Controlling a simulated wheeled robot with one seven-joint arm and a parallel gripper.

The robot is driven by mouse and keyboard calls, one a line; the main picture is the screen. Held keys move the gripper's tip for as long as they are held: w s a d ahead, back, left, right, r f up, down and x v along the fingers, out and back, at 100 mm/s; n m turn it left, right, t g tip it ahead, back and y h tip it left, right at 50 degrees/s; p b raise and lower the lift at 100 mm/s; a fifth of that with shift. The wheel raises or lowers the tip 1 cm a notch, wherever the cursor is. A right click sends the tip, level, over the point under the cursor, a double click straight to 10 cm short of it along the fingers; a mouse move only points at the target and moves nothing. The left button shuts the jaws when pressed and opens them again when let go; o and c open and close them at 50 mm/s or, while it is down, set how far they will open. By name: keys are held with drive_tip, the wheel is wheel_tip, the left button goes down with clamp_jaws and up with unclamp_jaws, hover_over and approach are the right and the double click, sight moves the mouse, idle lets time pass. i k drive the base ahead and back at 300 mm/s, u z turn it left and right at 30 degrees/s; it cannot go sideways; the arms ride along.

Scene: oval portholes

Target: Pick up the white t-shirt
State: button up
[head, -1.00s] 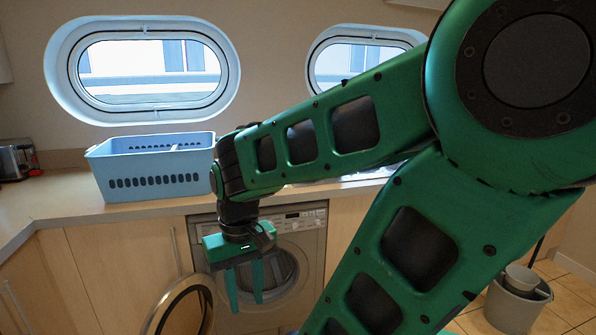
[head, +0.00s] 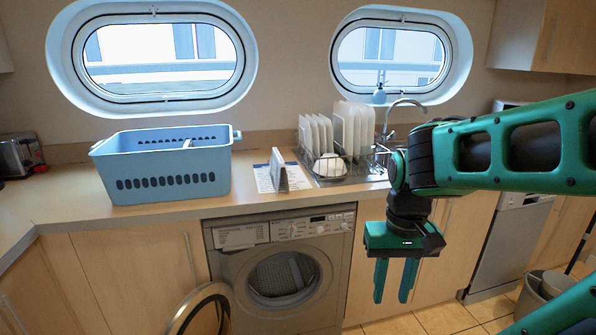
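I see no white t-shirt that I can make out in the head view. A blue laundry basket (head: 165,172) stands on the counter at the left, and its inside is mostly hidden behind its front wall. A washing machine (head: 290,283) stands under the counter with its round door (head: 203,308) swung open to the left. The drum looks dark and I cannot tell what is in it. My gripper (head: 393,292) points down in front of the cabinets, right of the washing machine. Its two green fingers are apart with nothing between them.
A dish rack (head: 345,163) with white plates and a small folded card (head: 277,170) stand on the counter (head: 100,206). A tap (head: 400,112) is behind my arm. A toaster (head: 20,154) is at the far left. A grey bucket (head: 540,292) is on the floor at the right.

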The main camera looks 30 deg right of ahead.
sight(278, 169)
drive_tip(key=z, duration=0.1)
drive_tip(key=i, duration=1)
drive_tip(key=u, duration=0.1)
